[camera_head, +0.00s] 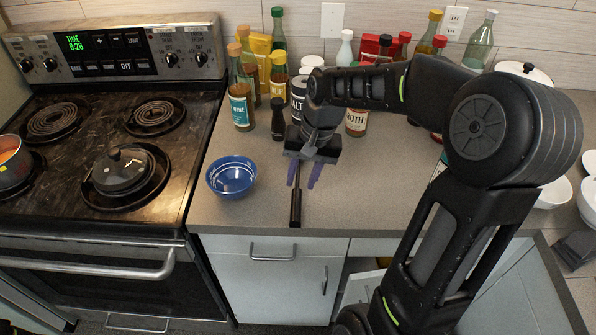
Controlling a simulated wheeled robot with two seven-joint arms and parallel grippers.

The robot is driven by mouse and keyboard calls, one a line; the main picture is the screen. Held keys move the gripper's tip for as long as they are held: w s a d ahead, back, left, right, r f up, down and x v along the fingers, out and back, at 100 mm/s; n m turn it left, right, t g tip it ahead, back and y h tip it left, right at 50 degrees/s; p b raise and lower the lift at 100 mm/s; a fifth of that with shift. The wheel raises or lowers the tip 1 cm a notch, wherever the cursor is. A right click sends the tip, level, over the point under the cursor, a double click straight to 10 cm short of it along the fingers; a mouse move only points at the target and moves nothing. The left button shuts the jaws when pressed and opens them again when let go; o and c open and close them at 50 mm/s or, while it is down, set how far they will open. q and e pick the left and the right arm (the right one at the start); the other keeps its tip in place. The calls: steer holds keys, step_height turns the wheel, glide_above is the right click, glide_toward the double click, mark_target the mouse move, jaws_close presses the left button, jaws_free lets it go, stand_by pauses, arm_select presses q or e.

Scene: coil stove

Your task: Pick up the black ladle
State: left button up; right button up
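The black ladle (296,208) lies on the grey counter, its dark handle pointing toward the front edge. Its upper part is hidden under my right gripper, so I cannot see the bowl end. My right gripper (302,184) reaches down over the handle with its two purple fingers spread apart. The handle shows between the fingers, closer to the left one; I cannot tell whether they touch.
A blue bowl (232,177) stands left of the ladle. Several bottles, including a teal-labelled one (241,106), and jars crowd the counter's back. The front counter strip around the ladle is clear.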

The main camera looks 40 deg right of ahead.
mark_target(298, 192)
steer(key=f, duration=0.1)
steer(key=f+p, duration=0.1)
steer(key=f, duration=0.3)
steer(key=shift+w+a, duration=0.3)
jaws_close()
stand_by(0.4)
stand_by(1.1)
